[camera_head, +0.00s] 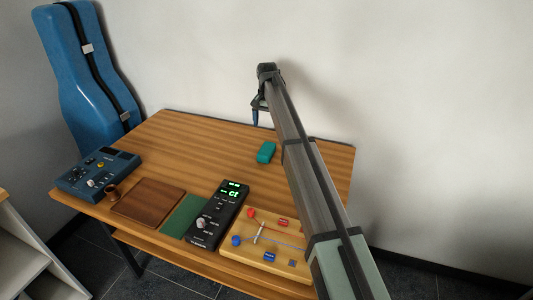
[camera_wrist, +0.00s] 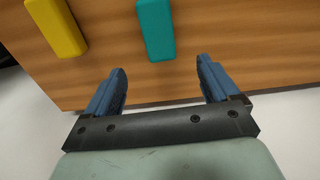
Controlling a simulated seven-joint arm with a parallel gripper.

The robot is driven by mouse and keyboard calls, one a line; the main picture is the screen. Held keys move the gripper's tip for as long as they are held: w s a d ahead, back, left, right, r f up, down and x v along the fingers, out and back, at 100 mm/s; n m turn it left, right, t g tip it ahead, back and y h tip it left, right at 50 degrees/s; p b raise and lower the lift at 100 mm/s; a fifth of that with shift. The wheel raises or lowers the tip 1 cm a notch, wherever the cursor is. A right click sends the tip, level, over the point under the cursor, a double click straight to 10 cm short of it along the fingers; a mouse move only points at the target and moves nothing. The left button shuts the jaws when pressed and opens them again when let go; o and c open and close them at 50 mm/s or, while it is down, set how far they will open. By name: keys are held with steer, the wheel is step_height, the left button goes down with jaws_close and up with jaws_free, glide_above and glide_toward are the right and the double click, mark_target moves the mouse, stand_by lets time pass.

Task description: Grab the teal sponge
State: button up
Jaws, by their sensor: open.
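The teal sponge (camera_head: 266,152) lies on the wooden table near its back right part, just left of my arm. In the wrist view the teal sponge (camera_wrist: 156,28) is a long block at the top, its near end just beyond the gap between my fingertips. My gripper (camera_head: 256,112) is above the back of the table, behind the sponge and apart from it. In the wrist view my gripper (camera_wrist: 161,65) has its two blue fingers spread wide, with nothing between them.
A yellow block (camera_wrist: 56,27) lies left of the sponge in the wrist view. Toward the table's front are a blue instrument (camera_head: 97,174), brown board (camera_head: 148,201), green mat (camera_head: 184,216), black meter (camera_head: 217,214) and wired wooden board (camera_head: 263,240). The table's back left is clear.

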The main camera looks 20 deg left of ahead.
glide_above(266, 148)
steer(key=w, duration=0.1)
step_height(266, 148, down, 7)
steer(key=shift+d+f, duration=0.15)
steer(key=shift+s+f, duration=0.2)
steer(key=shift+f, duration=0.7)
steer(key=shift+s+f, duration=0.15)
steer(key=shift+f, duration=0.75)
steer(key=shift+s+f, duration=0.2)
steer(key=shift+f, duration=0.7)
steer(key=c, duration=1)
steer(key=shift+r, duration=0.15)
steer(key=shift+c, duration=0.2)
